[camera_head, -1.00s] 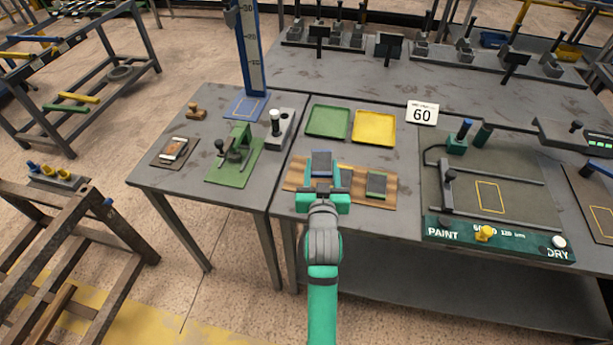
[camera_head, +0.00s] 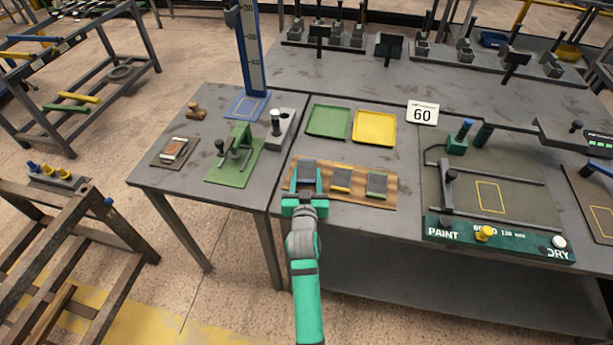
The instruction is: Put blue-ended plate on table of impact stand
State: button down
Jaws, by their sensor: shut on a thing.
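My gripper (camera_head: 305,192) is at the left end of a wooden board (camera_head: 356,197) at the front of the table. It is shut on a dark plate (camera_head: 307,169), the blue-ended plate, which shows between its fingers. Whether this plate touches the board is hard to tell. The impact stand has a tall blue scaled column (camera_head: 252,50).
A yellow-ended plate (camera_head: 341,180) and a green-ended plate (camera_head: 376,184) lie on the board to the right. A green press (camera_head: 235,155) and a grey block with a white-topped knob (camera_head: 278,128) stand to the left. Green (camera_head: 328,121) and yellow (camera_head: 374,128) trays lie behind.

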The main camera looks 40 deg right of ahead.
dwell(0.3)
jog(key=c, duration=0.9)
grip_release()
jog(key=shift+f, duration=0.15)
